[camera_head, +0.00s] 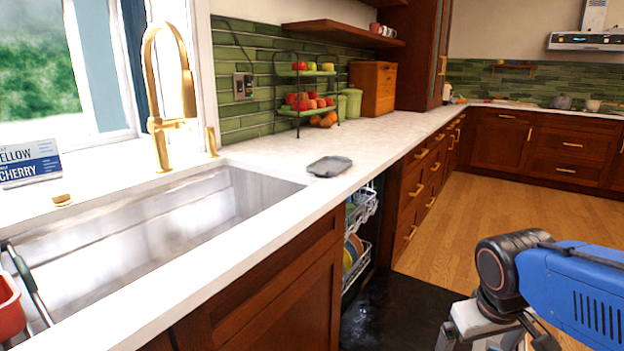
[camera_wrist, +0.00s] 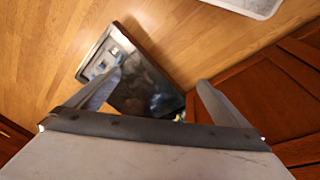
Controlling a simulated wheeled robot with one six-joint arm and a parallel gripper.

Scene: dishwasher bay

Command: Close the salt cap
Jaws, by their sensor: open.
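The salt cap cannot be made out in either view. The dishwasher bay is open under the counter, and its dark lowered door (camera_head: 392,308) lies low over the floor in the head view. In the wrist view, a dark, shiny panel with a pale edge strip (camera_wrist: 150,88), which looks like that door, lies below and beyond my fingers. My gripper (camera_wrist: 158,80) is open, with its two grey fingers wide apart and nothing between them. In the head view my arm is at the lower right, and the fingers are not clear there.
A white rack (camera_head: 360,208) with dishes sits inside the dishwasher bay. Wooden cabinets (camera_head: 285,300) flank it. A grey flat item (camera_head: 329,166) lies on the counter above, beside the sink (camera_head: 170,215). The wooden floor (camera_head: 480,230) to the right is clear.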

